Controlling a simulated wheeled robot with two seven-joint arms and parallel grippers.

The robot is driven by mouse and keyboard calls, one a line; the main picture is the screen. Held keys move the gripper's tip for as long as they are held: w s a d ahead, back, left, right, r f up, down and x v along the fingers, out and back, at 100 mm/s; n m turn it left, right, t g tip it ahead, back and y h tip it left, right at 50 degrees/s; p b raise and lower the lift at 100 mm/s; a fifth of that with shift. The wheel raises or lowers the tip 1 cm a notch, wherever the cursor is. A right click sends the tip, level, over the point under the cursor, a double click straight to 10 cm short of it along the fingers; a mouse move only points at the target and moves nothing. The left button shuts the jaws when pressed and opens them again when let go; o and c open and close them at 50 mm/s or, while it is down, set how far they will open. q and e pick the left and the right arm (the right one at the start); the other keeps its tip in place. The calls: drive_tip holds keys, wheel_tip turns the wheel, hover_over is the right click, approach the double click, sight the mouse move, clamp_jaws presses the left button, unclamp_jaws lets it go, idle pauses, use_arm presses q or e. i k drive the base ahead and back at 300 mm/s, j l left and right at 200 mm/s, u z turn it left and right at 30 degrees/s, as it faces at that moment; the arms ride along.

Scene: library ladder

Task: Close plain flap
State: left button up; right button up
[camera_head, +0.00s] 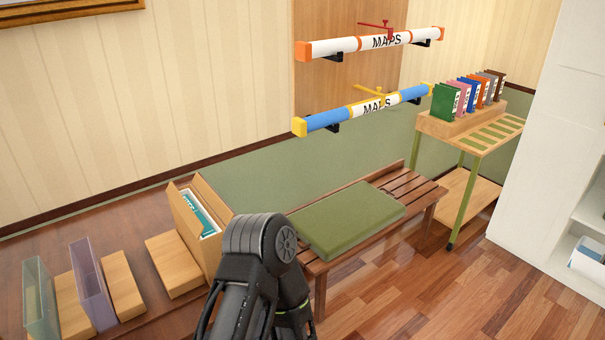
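A plain wooden box (213,250) stands on the brown table at left centre, open at the top, with white and teal contents (200,214) inside. A plain wooden panel (184,222) stands upright along its left side; I cannot tell for sure whether this is the flap. One of my black arms rises from the bottom centre, in front of the box's lower right part. No fingertips show, and I cannot tell from this view what either gripper holds.
A purple clear holder (90,284) and a green clear holder (38,298) stand left, among wooden blocks (173,264). A slatted bench (408,186) with a green cushion (345,219) stands right of my arm. Map tubes (345,48) hang on the wall. Open floor lies at the lower right.

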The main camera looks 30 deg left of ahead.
sight(188, 214)
drive_tip(key=i+l+z, duration=0.25)
drive_tip(key=i, duration=0.35)
drive_tip(key=i+l+z, duration=0.1)
drive_tip(key=i+z, duration=0.15)
drive_tip(key=i, duration=0.4)
drive_tip(key=i+u, duration=0.65)
drive_tip(key=u, duration=0.2)
drive_tip(key=i+l+u, duration=0.2)
drive_tip(key=i+u, duration=0.35)
drive_tip(key=u, duration=0.35)
drive_tip(key=i+u, duration=0.15)
drive_tip(key=u, duration=0.35)
drive_tip(key=i+u, duration=0.15)
drive_tip(key=u, duration=0.3)
drive_tip(key=i+u, duration=0.1)
drive_tip(key=u, duration=0.35)
drive_tip(key=i+l+u, duration=0.1)
drive_tip(key=u, duration=0.35)
drive_tip(key=l+u, duration=0.2)
drive_tip(key=u, duration=0.3)
drive_tip(key=i+l+u, duration=0.25)
drive_tip(key=l+u, duration=0.1)
drive_tip(key=u, duration=0.2)
drive_tip(key=i+l, duration=0.05)
